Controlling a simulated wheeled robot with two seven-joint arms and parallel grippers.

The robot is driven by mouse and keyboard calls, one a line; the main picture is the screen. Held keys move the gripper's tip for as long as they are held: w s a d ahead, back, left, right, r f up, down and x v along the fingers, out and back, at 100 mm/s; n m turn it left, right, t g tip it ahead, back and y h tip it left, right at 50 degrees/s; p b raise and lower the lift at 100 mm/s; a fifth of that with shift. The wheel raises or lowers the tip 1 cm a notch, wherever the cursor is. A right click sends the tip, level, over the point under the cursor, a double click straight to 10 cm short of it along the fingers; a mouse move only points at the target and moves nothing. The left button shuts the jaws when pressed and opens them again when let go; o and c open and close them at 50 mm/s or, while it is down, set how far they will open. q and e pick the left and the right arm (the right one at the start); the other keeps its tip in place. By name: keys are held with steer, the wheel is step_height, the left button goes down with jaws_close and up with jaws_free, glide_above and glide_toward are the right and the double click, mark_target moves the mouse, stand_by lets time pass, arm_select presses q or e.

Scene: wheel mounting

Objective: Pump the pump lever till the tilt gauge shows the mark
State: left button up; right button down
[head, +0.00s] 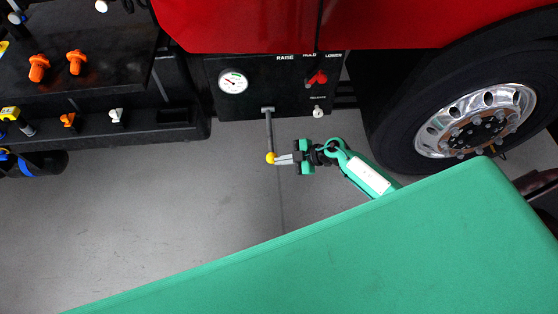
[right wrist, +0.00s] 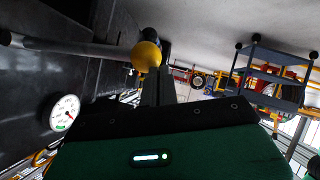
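The pump lever (head: 269,132) is a grey rod that hangs from the dark panel and ends in a yellow knob (head: 270,158). In the right wrist view the rod (right wrist: 85,48) runs in from the left to the knob (right wrist: 146,56). My right gripper (head: 279,159) has its fingers close together, with the tips at the knob; I cannot tell if they touch it. The tilt gauge (head: 233,82) is a white dial on the panel, also in the right wrist view (right wrist: 65,112), with a reddish needle and a green mark; its exact reading is too small. My left gripper is not in view.
The panel (head: 255,100) also bears a red selector knob (head: 317,77) and a small release knob (head: 318,111). A truck wheel (head: 475,120) stands right, orange and white fittings (head: 70,119) left. A green surface (head: 350,255) fills the front. A blue-grey cart (right wrist: 270,75) stands farther off.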

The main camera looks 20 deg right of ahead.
arm_select(q)
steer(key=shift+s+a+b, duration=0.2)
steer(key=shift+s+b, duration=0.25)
steer(key=shift+b, duration=0.1)
arm_select(e)
steer(key=v, duration=1.1)
steer(key=shift+s+a+r, duration=0.25)
steer(key=shift+a+r, duration=0.05)
steer(key=shift+r, duration=0.1)
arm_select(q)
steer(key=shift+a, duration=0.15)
